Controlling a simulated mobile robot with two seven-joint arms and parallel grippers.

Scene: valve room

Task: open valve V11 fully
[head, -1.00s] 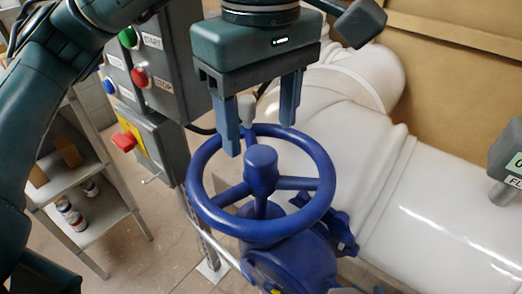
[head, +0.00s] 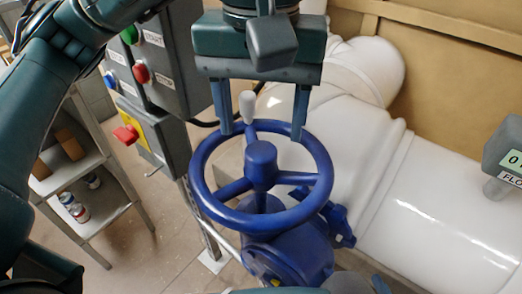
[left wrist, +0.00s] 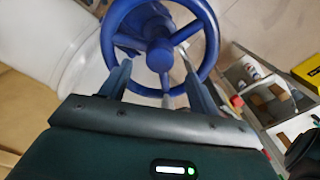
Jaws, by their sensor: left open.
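A blue handwheel (head: 318,206) with spokes and a central hub sits on a blue valve body (head: 290,258). A pale grey upright knob (head: 247,106) stands at the wheel's far rim. No valve name is readable. My left gripper (head: 261,134) is open, pointing down over the far rim, with the knob between its two fingers as seen from the head; contact cannot be told. In the left wrist view the gripper's fingers (left wrist: 157,62) spread across the near part of the blue wheel (left wrist: 213,35). My right gripper is not in view.
A large white pipe (head: 440,190) runs behind and right of the wheel. A flow display (head: 508,160) stands at the right. A grey control box with buttons (head: 175,60) and a red-knobbed switch box (head: 165,140) stand left. A shelf (head: 95,205) is further left.

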